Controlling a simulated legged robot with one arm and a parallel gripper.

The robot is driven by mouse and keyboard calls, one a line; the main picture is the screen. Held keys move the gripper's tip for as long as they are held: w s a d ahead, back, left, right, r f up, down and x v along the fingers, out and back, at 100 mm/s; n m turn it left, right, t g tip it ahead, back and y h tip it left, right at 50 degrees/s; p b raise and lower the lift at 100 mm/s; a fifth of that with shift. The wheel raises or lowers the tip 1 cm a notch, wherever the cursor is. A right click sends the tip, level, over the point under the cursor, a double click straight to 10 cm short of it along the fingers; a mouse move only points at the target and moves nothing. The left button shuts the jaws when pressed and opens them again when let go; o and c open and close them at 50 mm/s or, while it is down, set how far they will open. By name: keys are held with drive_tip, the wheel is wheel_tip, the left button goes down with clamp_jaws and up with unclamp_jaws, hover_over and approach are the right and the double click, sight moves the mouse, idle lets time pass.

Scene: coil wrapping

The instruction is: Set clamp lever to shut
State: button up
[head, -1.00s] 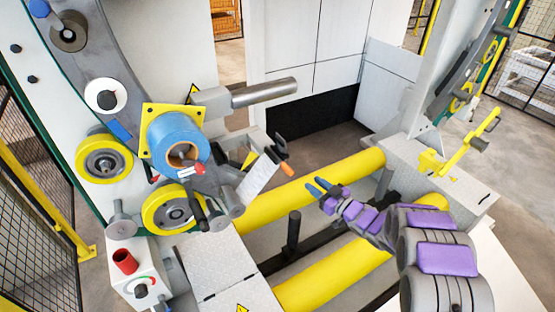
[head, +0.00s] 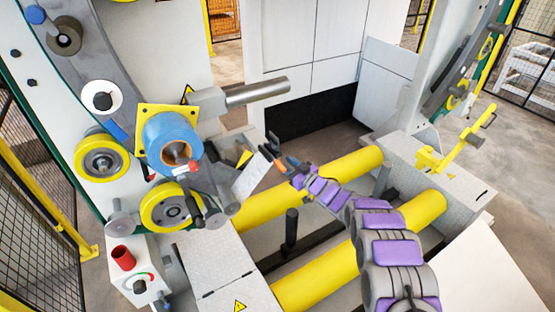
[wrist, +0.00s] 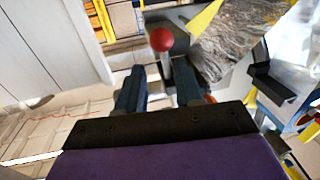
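In the wrist view a lever with a red ball knob (wrist: 162,40) and a pale shaft stands in line with the gap between my two dark-blue fingers. My gripper (wrist: 155,75) is open, with nothing held between its fingers. In the head view my gripper (head: 283,158) is close to an orange-tipped handle (head: 278,165), beside a tilted silver sheet. A red-tipped lever (head: 190,168) sits by the blue coil holder (head: 173,140), left of my gripper. I cannot tell for certain which of these is the clamp lever.
Two yellow rollers (head: 345,245) run below my arm. A control box with a red button (head: 123,257) stands at the lower left. A grey metal bar (head: 255,93) juts out above the sheet. A yellow bracket (head: 455,145) stands at the right.

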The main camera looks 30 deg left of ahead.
drive_tip(key=a+f, duration=0.1)
drive_tip(key=a, duration=0.6)
drive_tip(key=shift+w+f, duration=0.15)
drive_tip(key=shift+w, duration=0.3)
drive_tip(key=shift+w+d+r, duration=0.1)
drive_tip(key=shift+d+r, duration=0.15)
drive_tip(key=shift+d, duration=0.3)
drive_tip(key=shift+d+r, duration=0.25)
drive_tip(key=shift+d, duration=0.25)
drive_tip(key=shift+a+f, duration=0.25)
drive_tip(key=shift+a, duration=0.5)
drive_tip(key=c, duration=0.6)
drive_tip(key=shift+d+f, duration=0.1)
drive_tip(key=shift+d, duration=0.05)
clamp_jaws()
